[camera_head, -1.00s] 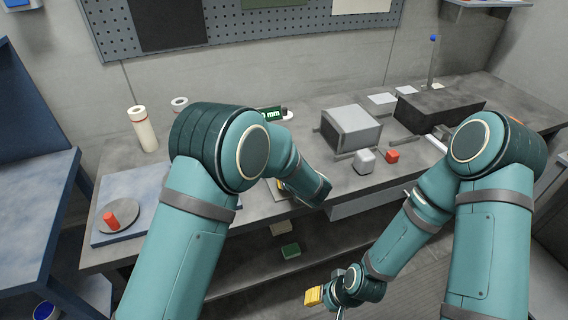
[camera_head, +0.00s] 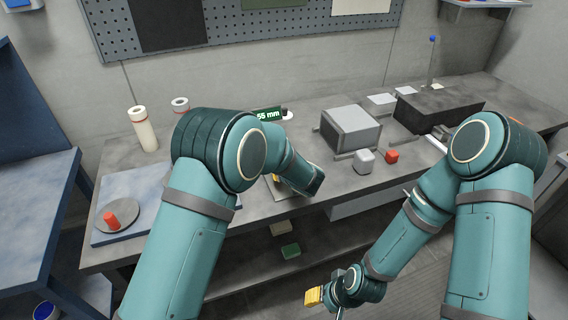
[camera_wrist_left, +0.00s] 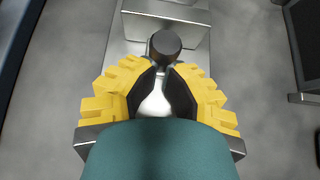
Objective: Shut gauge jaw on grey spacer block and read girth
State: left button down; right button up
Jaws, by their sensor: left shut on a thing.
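The gauge's green readout (camera_head: 267,114) shows "55 mm" behind my left arm, which may cover its left end. In the left wrist view, my left gripper (camera_wrist_left: 158,82) is shut on the gauge handle, a pale stem with a black knob (camera_wrist_left: 165,44). An upright grey jaw plate (camera_wrist_left: 165,27) stands just beyond the knob. In the head view my left arm hides most of the gauge. I cannot pick out the grey spacer block for certain; a light grey cube (camera_head: 364,160) sits on the bench. My right gripper (camera_head: 314,296) hangs low in front of the bench, its finger gap unclear.
A red block (camera_head: 391,156) sits beside the light cube. A large grey box (camera_head: 350,128) and a dark block (camera_head: 438,107) stand behind. At left, a round plate (camera_head: 128,219) holds a red cylinder (camera_head: 112,220). A white roll (camera_head: 142,129) stands at the back.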

pick_arm(q)
jog(key=shift+w+a+r, duration=0.1)
jog(key=shift+w+r, duration=0.1)
jog(key=shift+r, duration=0.05)
jog(key=shift+s+d+f+b, duration=0.1)
jog(key=shift+s+d+b, duration=0.1)
jog(key=shift+s+b, duration=0.15)
jog(key=shift+s+d+b, duration=0.2)
jog(key=shift+s+d, duration=0.05)
jog(key=shift+s, duration=0.45)
jog(key=shift+s+d+b, duration=0.15)
jog(key=shift+s+d, duration=0.05)
jog(key=shift+s, duration=0.6)
jog(key=shift+s+f+v, duration=0.1)
jog(key=shift+f+v, duration=0.05)
jog(key=shift+v, duration=0.75)
jog(key=shift+s+f+v, duration=0.1)
jog(key=shift+f+v, duration=0.1)
jog(key=shift+v, duration=0.65)
jog(key=shift+s+f+v, duration=0.1)
jog(key=shift+f+v, duration=0.05)
jog(key=shift+v, duration=0.75)
jog(key=shift+d, duration=0.15)
